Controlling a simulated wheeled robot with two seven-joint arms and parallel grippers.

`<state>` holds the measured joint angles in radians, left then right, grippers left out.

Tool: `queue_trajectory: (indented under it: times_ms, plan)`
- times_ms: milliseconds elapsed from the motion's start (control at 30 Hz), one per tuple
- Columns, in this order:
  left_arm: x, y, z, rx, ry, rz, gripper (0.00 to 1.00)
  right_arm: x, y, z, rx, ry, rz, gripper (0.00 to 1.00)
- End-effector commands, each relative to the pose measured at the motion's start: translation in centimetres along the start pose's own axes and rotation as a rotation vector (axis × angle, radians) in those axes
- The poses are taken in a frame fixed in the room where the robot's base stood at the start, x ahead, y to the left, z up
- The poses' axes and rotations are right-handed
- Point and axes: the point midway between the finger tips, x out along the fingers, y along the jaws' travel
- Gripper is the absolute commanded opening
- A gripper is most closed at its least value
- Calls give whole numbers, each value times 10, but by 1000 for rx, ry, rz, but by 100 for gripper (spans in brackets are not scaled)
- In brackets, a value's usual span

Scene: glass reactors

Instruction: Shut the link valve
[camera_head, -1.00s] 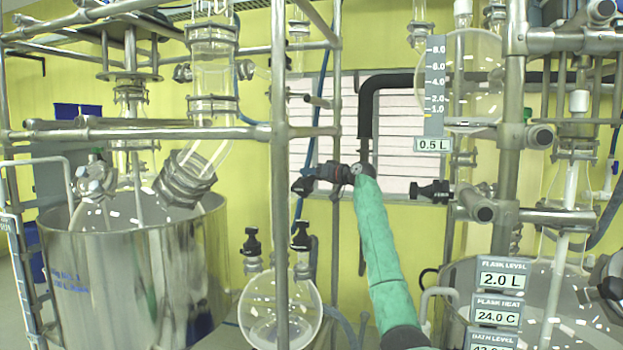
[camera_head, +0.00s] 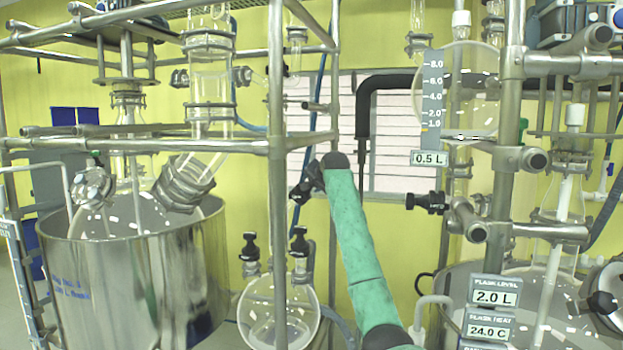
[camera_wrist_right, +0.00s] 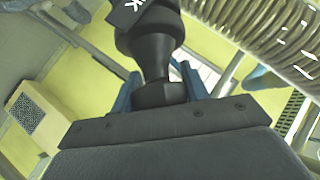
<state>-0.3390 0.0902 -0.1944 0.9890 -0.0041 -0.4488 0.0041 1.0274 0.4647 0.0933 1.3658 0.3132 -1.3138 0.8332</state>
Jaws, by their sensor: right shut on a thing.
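The link valve's black handle (camera_wrist_right: 155,48), with the letters "NK" showing at its top edge, fills the upper middle of the right wrist view. My right gripper (camera_wrist_right: 160,92) has its blue fingers on either side of the handle's base and is shut on it. In the head view my green right arm rises to the middle, and the right gripper (camera_head: 312,180) is a small dark shape left of the arm's end. The valve is mostly hidden there, and I cannot tell its turn position. My left gripper is not in view.
A steel vessel (camera_head: 130,265) stands at left, with a round glass flask (camera_head: 278,312) beside it. Metal frame posts (camera_head: 277,230) stand close to my arm. Another black valve handle (camera_head: 425,202) is to its right. Readouts show 0.5 L (camera_head: 429,158) and 2.0 L (camera_head: 494,297).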

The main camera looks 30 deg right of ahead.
Motion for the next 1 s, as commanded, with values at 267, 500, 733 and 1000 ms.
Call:
queue_trajectory:
  times_ms: [267, 500, 733, 1000]
  plan:
    - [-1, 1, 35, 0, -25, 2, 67, -1, 0, -1, 164, -1, 162, 22]
    - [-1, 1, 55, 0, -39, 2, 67, -2, 3, 0, 261, -2, 259, 22]
    - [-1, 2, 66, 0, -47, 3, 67, -1, 6, 0, 308, -1, 309, 22]
    - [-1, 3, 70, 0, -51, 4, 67, -1, 6, 1, 321, -1, 321, 22]
